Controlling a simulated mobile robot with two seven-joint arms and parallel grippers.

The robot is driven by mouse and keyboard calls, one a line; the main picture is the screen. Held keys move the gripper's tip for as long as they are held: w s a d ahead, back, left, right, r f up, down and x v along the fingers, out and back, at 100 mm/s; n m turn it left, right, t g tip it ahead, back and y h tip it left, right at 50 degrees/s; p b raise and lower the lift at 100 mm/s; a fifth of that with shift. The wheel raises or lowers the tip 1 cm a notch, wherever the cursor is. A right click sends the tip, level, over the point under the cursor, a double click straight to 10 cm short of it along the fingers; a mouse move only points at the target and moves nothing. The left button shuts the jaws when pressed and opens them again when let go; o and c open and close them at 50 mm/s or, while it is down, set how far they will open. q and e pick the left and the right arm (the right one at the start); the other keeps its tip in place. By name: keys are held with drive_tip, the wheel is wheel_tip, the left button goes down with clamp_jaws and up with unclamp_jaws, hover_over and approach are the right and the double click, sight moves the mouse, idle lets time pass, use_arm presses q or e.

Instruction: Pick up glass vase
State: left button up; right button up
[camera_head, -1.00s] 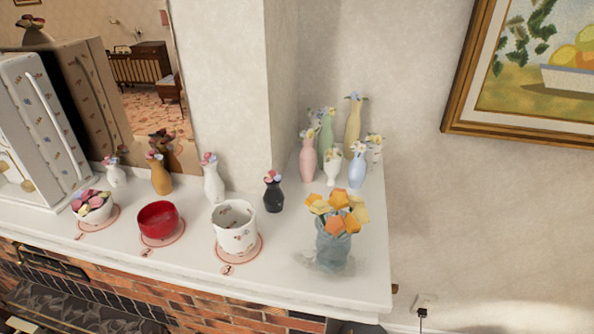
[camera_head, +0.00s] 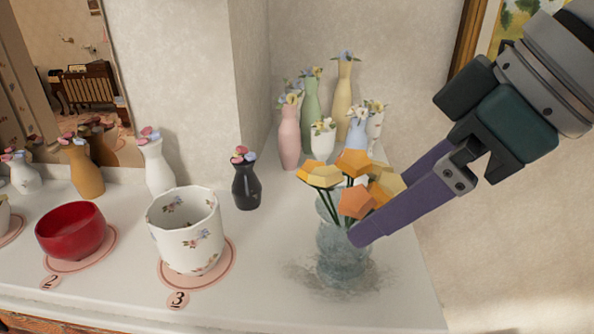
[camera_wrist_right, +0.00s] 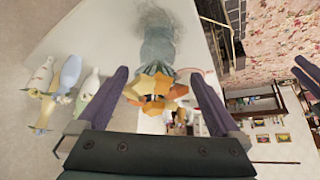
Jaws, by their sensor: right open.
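The glass vase (camera_head: 341,262) is blue-grey and see-through and stands upright near the right end of the white mantel. It holds several orange and yellow flowers (camera_head: 357,200). My right gripper (camera_head: 366,212) reaches in from the upper right and is open at the flowers and upper vase. Its near finger crosses in front of the vase; the far finger is partly hidden behind the flowers. In the right wrist view, the vase (camera_wrist_right: 157,45) lies between and just beyond the open fingertips (camera_wrist_right: 158,73). Purple fingers, likely my left gripper's (camera_wrist_right: 306,76), show at that view's right edge.
Behind the vase stand several small flower vases, including a pink one (camera_head: 289,137) and a yellow one (camera_head: 343,100). A black vase (camera_head: 246,185), a white floral pot (camera_head: 187,232) and a red bowl (camera_head: 70,230) stand to the left. The mantel's front right is clear.

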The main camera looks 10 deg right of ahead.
drive_tip(key=shift+w+a+f, duration=0.25)
drive_tip(key=shift+f, duration=0.3)
drive_tip(key=p+x, duration=0.2)
drive_tip(key=x, duration=0.2)
drive_tip(key=shift+w, duration=0.2)
drive_tip(key=shift+w+f, duration=0.15)
drive_tip(key=shift+f, duration=0.25)
drive_tip(key=c, duration=1.5)
clamp_jaws()
drive_tip(key=shift+r+p, duration=0.2)
drive_tip(key=shift+p, duration=0.1)
